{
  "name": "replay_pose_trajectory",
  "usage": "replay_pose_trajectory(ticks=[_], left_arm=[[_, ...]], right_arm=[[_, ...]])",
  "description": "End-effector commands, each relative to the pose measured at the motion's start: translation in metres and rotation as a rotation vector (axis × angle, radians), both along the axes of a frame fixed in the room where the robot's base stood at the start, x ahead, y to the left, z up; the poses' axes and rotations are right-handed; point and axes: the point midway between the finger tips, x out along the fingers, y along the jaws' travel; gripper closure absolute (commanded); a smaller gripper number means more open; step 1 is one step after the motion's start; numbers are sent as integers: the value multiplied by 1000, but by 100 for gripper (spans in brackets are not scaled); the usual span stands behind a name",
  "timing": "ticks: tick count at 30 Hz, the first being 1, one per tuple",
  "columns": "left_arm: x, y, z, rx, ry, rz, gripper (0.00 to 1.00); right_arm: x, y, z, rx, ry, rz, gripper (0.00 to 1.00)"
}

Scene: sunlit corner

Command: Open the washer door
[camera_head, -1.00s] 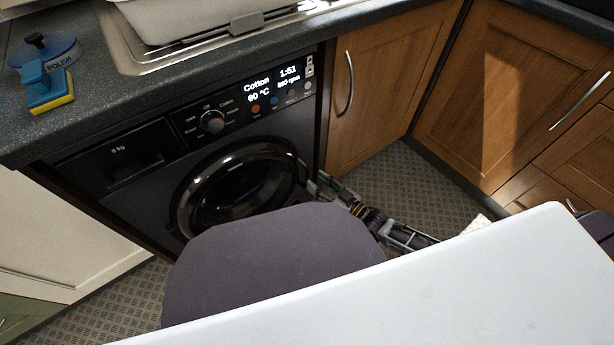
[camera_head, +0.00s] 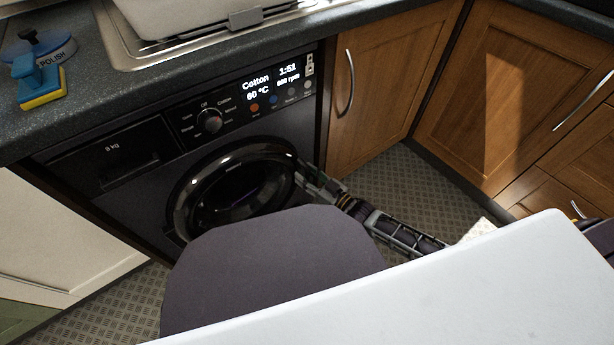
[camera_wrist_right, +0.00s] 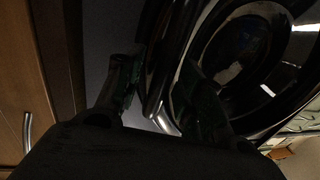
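The washer (camera_head: 285,135) is a dark front-loader under the counter, with a lit display reading Cotton. Its round glossy black door (camera_head: 232,185) looks shut; the grey chair back hides its lower part. My right gripper (camera_head: 303,175) reaches in from the right to the door's right edge. In the right wrist view my right gripper (camera_wrist_right: 160,88) has its two fingers apart, with the shiny rim of the door (camera_wrist_right: 172,55) between or just beyond them. I cannot tell whether the fingers touch it. My left gripper is not in view.
A grey chair (camera_head: 270,260) and white tabletop (camera_head: 430,295) stand in front of the washer. Wooden cupboards (camera_head: 385,85) with metal handles are at the right. A blue and yellow sponge (camera_head: 40,85) lies on the counter. Some patterned floor (camera_head: 400,180) is clear.

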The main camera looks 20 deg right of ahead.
Motion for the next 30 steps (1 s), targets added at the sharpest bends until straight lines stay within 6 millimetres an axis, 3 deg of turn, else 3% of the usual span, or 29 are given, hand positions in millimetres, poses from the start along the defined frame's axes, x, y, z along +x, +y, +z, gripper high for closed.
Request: replay_pose_trajectory(ticks=[2, 9, 20, 30], left_arm=[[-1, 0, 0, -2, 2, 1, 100], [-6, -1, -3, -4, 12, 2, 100], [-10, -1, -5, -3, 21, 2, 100], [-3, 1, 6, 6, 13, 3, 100]], right_arm=[[0, 0, 0, 0, 0, 0, 68], [0, 0, 0, 0, 0, 0, 99], [-1, 0, 0, 0, 0, -1, 100], [-8, -1, 1, 1, 2, -20, 100]])
